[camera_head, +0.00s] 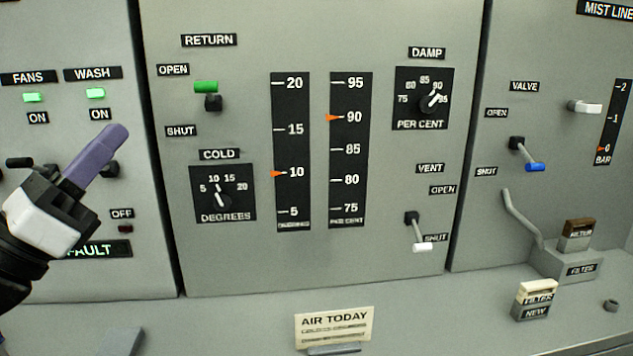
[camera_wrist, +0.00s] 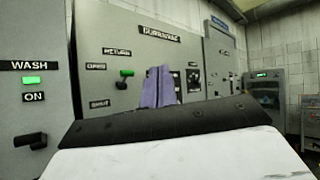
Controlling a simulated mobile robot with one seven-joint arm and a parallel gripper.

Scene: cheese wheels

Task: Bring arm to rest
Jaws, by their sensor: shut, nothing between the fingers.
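My gripper (camera_head: 112,140) is at the left in the head view, in front of the left panel with the FANS and WASH labels. Its purple fingers are together with nothing between them and point up and to the right. In the wrist view the purple fingers (camera_wrist: 158,88) show in the middle, in front of the panel with the RETURN lever. The gripper looks apart from the RETURN lever (camera_head: 208,90). It hides part of the switches on the left panel.
The VENT lever (camera_head: 418,232) points down by SHUT. The VALVE lever (camera_head: 527,155) has a blue handle. An AIR TODAY card (camera_head: 334,327) stands on the ledge. A new filter block (camera_head: 535,300) and a filter housing (camera_head: 577,262) are at the right. The front of the middle panel is clear.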

